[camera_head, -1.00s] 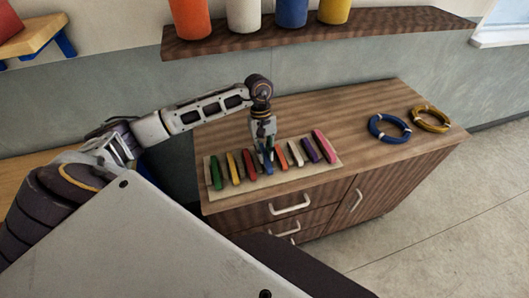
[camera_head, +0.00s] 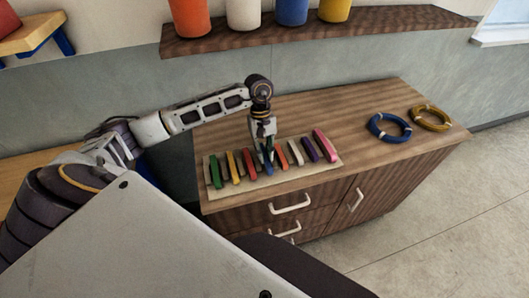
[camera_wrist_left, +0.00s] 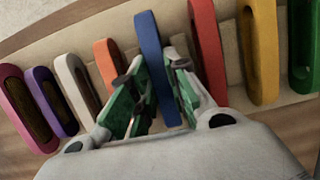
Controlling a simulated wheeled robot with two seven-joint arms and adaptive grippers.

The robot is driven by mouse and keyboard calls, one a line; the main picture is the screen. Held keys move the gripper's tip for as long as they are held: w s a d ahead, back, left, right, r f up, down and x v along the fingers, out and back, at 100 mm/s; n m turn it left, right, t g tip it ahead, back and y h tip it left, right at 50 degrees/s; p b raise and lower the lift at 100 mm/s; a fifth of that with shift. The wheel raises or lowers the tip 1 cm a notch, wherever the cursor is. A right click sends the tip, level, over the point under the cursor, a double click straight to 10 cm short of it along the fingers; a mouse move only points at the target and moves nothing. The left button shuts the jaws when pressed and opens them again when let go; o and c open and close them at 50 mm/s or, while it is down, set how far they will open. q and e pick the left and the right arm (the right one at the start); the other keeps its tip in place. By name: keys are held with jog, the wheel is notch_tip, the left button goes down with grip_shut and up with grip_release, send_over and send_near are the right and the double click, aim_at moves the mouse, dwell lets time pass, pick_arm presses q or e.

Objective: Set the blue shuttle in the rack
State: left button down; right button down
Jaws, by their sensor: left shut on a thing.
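The blue shuttle (camera_wrist_left: 153,60) is between the fingers of my left gripper (camera_wrist_left: 152,85) in the left wrist view. The left gripper (camera_head: 265,150) is shut on it and points down over the rack in the head view, where the blue shuttle (camera_head: 268,163) shows just below the fingers. The rack is a pale board (camera_head: 240,192) on the cabinet top. The blue shuttle is in the row, between the red shuttle (camera_head: 250,160) and the orange shuttle (camera_head: 280,157). Whether it is fully seated in its slot I cannot tell. My right gripper is not in view.
Green (camera_head: 214,172), yellow (camera_head: 232,167), white (camera_head: 296,153), purple (camera_head: 310,149) and pink (camera_head: 325,146) shuttles stand in the same row, close together. A blue ring (camera_head: 390,137) and a yellow ring (camera_head: 430,127) lie at the right. A shelf (camera_head: 350,30) with coloured containers hangs above.

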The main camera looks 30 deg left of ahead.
pick_arm(q)
jog(key=shift+f+b, duration=0.25)
jog(key=shift+b, duration=0.05)
dwell(0.5)
jog(key=c, duration=1.3)
grip_release()
jog(key=v, duration=1.2)
